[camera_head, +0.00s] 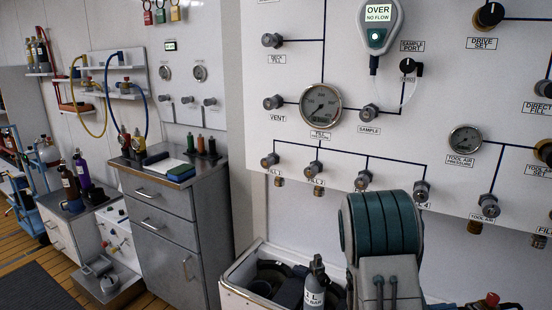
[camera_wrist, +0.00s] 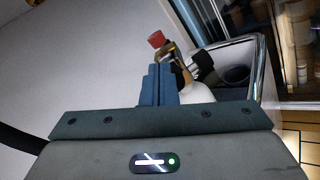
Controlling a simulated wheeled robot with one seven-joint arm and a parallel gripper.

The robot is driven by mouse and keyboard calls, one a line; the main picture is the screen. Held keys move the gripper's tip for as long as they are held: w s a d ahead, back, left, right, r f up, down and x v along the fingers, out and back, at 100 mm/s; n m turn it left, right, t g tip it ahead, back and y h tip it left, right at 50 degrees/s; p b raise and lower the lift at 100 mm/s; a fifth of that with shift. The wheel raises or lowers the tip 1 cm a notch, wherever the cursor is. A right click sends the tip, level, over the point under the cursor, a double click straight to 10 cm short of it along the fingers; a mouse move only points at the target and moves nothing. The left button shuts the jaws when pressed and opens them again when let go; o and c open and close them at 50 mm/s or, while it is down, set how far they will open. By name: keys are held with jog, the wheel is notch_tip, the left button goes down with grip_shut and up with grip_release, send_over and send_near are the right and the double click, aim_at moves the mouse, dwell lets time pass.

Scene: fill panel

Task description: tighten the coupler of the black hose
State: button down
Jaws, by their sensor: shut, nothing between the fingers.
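My gripper (camera_wrist: 158,72) is shut and empty; its blue-grey fingers stand together in the middle of the wrist view. Just beyond the fingertips is a brass valve fitting (camera_wrist: 170,50) with a red knob (camera_wrist: 157,40), above a pale cylinder top (camera_wrist: 196,93). I cannot tell whether the fingers touch it. A black part (camera_wrist: 202,66) sits beside the fitting; whether it is the hose's coupler is unclear. A dark curved band (camera_wrist: 18,138) at the left edge may be the black hose. A red knob also shows at the bottom right of the head view (camera_head: 492,299).
A white-rimmed crate (camera_head: 236,290) holds a grey labelled cylinder (camera_head: 314,287) and dark items. The fill panel (camera_head: 420,120) above carries gauges and a row of outlets. A grey drawer cabinet (camera_head: 158,215) stands left. Yellow (camera_head: 104,112) and blue (camera_head: 146,100) hoses hang on the wall.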

jog(key=shift+d, duration=1.1)
jog(key=shift+w+f+b, duration=0.1)
jog(key=shift+f+b, duration=0.35)
jog(key=shift+b, duration=0.05)
jog(key=shift+s+f, duration=0.1)
jog(key=shift+s, duration=0.15)
jog(key=shift+s+f+b, duration=0.35)
jog(key=shift+s+b, duration=0.2)
jog(key=shift+b, duration=0.3)
jog(key=shift+s+r, duration=0.15)
jog(key=shift+r, duration=0.05)
jog(key=a, duration=0.6)
jog(key=shift+s+p, duration=0.25)
jog(key=shift+p, duration=0.15)
jog(key=shift+r, duration=0.2)
